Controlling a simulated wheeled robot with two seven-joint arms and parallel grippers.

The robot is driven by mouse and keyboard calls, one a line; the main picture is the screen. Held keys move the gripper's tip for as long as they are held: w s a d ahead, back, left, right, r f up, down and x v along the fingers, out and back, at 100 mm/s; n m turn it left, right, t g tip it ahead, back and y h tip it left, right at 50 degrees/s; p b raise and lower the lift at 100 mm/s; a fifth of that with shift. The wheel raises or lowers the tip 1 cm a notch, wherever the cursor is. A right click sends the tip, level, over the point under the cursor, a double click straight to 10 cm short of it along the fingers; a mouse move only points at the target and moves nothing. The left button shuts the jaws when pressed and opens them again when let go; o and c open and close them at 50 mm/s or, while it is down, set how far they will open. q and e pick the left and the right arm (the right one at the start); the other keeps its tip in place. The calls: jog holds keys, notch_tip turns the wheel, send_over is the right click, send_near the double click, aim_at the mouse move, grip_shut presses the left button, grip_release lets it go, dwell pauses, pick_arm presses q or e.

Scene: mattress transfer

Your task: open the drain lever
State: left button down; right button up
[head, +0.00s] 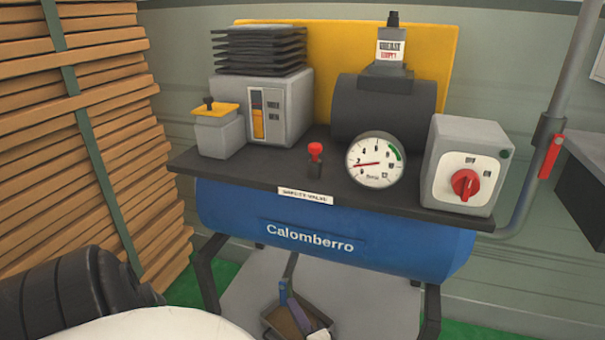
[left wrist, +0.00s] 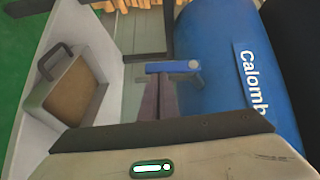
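The drain lever (left wrist: 172,67) is a small blue bar with a round pale pivot at its right end, beside a grey fitting under the blue tank. The head view shows a small blue piece, probably this lever (head: 283,291), below the tank. My left gripper (left wrist: 160,88) points at the lever in the left wrist view. Its two dark purplish fingers lie side by side with no clear gap, and their tips end at the bar. Whether they touch it I cannot tell. In the head view my left gripper is small and hard to make out. My right gripper is not in view.
The blue tank (head: 310,232) carries a dark shelf (head: 235,172) with a gauge (head: 375,162), a red-knobbed switch box (head: 462,165) and a red valve (head: 316,158). A handled pan (left wrist: 72,88) with a brown inside sits below. Stacked planks (head: 70,150) stand left.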

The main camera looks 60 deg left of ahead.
pick_arm(q)
jog(key=shift+f, duration=0.1)
dwell(0.5)
jog(key=w+d+b, duration=0.1)
jog(key=d, duration=1.2)
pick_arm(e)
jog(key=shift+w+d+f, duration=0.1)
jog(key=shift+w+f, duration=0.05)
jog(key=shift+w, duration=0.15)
